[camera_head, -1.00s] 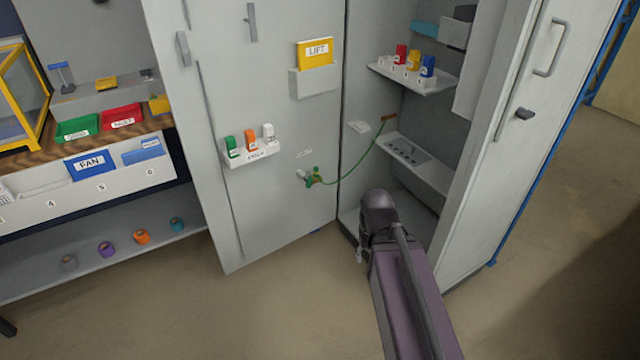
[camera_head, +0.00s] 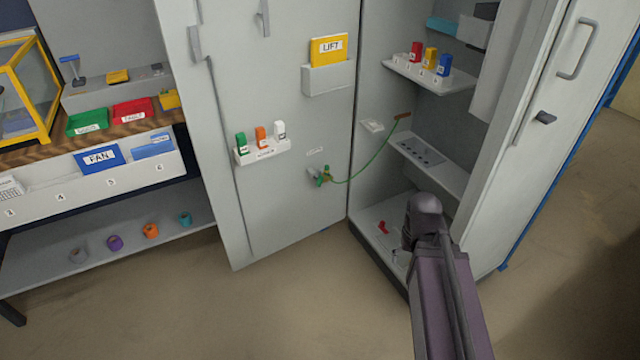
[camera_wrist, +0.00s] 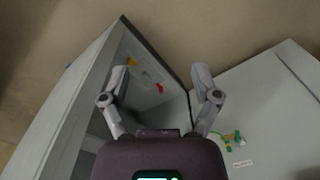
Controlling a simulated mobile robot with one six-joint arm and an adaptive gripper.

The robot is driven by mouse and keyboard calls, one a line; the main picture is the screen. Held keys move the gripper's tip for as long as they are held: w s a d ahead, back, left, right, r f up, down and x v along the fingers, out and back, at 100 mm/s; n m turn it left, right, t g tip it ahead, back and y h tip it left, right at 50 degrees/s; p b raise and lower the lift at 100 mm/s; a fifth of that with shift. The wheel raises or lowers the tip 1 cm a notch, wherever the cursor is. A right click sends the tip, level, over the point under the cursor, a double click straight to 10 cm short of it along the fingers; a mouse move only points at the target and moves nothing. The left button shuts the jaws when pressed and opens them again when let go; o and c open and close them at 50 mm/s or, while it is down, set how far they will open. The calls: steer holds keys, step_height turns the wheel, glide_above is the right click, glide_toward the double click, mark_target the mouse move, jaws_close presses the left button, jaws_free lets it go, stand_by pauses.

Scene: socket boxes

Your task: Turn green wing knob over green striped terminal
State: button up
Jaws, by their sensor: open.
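A small green fitting, which looks like the wing knob (camera_head: 323,177), sits on the grey cabinet door at mid-height, with a green cable running from it to the right. It also shows in the wrist view (camera_wrist: 237,138) at the lower right, with some yellow beside it. I cannot make out a striped terminal at this size. My gripper (camera_wrist: 160,74) is open and empty in the wrist view. Its fingers are spread over the cabinet's inside, with the knob outside them, beyond the right finger. In the head view my arm hides the gripper.
The cabinet door (camera_head: 285,215) stands open, with a rack (camera_head: 262,152) of green, orange and white items left of the knob. A red thing (camera_head: 382,227) lies on the cabinet floor. Shelves (camera_head: 432,163) project inside the cabinet. A workbench stands at left; open floor lies in front.

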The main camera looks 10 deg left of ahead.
steer(key=w+a+f+n+t+b, duration=0.3)
steer(key=w+f+b, duration=0.2)
steer(key=w, duration=0.2)
steer(key=n+t+y+b, duration=0.5)
steer(key=n+t+b, duration=0.85)
steer(key=b, duration=0.65)
glide_toward(321, 183)
steer(key=s, duration=0.1)
steer(key=s+r, duration=0.1)
steer(key=s+d+g, duration=0.1)
steer(key=shift+s+r+n, duration=0.1)
steer(key=shift+r+n, duration=0.1)
steer(key=shift+n, duration=0.15)
steer(key=b+x, duration=0.2)
steer(key=x, duration=1.1)
steer(key=shift+w, duration=0.4)
steer(key=c, duration=1.1)
